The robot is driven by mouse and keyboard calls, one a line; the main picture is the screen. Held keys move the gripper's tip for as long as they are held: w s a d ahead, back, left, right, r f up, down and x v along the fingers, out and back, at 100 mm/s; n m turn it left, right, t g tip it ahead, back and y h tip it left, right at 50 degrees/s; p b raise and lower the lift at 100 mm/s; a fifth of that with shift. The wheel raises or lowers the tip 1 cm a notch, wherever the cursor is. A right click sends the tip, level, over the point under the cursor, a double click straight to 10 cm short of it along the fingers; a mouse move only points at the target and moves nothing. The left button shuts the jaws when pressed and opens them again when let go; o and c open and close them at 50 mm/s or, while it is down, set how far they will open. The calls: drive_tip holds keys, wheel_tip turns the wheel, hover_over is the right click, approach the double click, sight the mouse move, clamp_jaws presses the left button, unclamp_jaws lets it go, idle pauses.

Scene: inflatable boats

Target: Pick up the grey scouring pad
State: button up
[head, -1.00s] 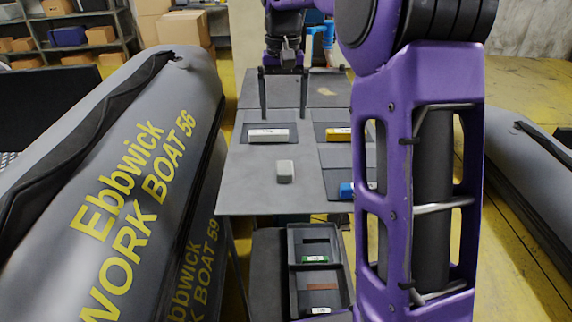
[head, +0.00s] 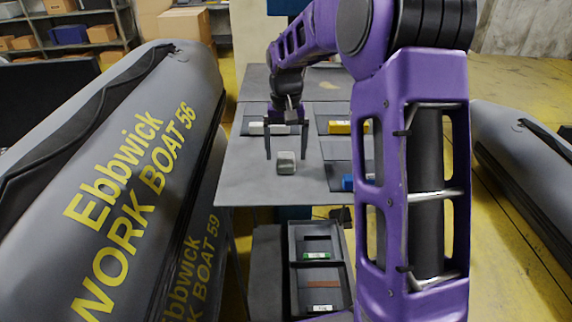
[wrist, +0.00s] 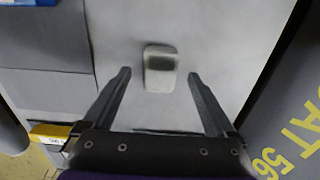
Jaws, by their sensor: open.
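The grey scouring pad (head: 286,164) is a small pale grey block with a darker patch. It lies on the bare front part of the grey table (head: 240,185). In the wrist view the pad (wrist: 160,80) shows whole, between and slightly beyond my fingertips. My gripper (head: 286,157) is open and empty, pointing down, with one finger on each side of the pad in the picture. In the wrist view my gripper (wrist: 160,73) shows a gap to the pad on both sides. I cannot tell how high the fingertips are above the table.
Behind lie a white block (head: 268,128) and a yellow block (head: 346,127) on dark mats. A blue block (head: 347,183) lies to the right. A compartmented dark tray (head: 293,275) stands below the table front. Inflatable boats flank left (head: 150,130) and right (head: 510,150).

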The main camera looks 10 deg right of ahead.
sight(286, 158)
wheel_tip(286, 158, down, 2)
drive_tip(key=shift+f, duration=0.1)
drive_tip(key=c, duration=1.4)
wheel_tip(286, 158, up, 10)
drive_tip(key=shift+p, duration=0.9)
drive_tip(key=o, duration=0.7)
drive_tip(key=c, duration=0.6)
